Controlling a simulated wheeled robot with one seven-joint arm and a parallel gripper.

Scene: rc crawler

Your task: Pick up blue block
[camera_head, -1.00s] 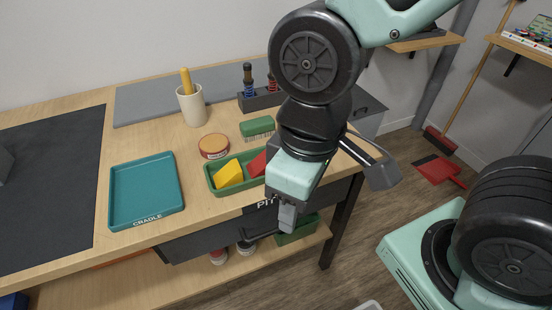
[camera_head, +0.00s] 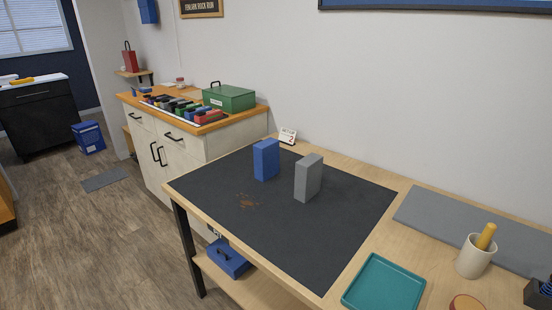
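The blue block (camera_head: 266,159) stands upright on the dark mat (camera_head: 300,240) on the workbench, toward the mat's back left. A grey block (camera_head: 308,177) of similar shape stands upright to its right, with a small gap between them. My gripper is outside the present view, so its distance from the blue block and its state are hidden.
A teal tray (camera_head: 385,283), a cup with a yellow handle (camera_head: 475,256) and a grey strip (camera_head: 470,222) lie to the right. A cabinet with a green toolbox (camera_head: 229,97) adjoins the bench. The mat's front is clear.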

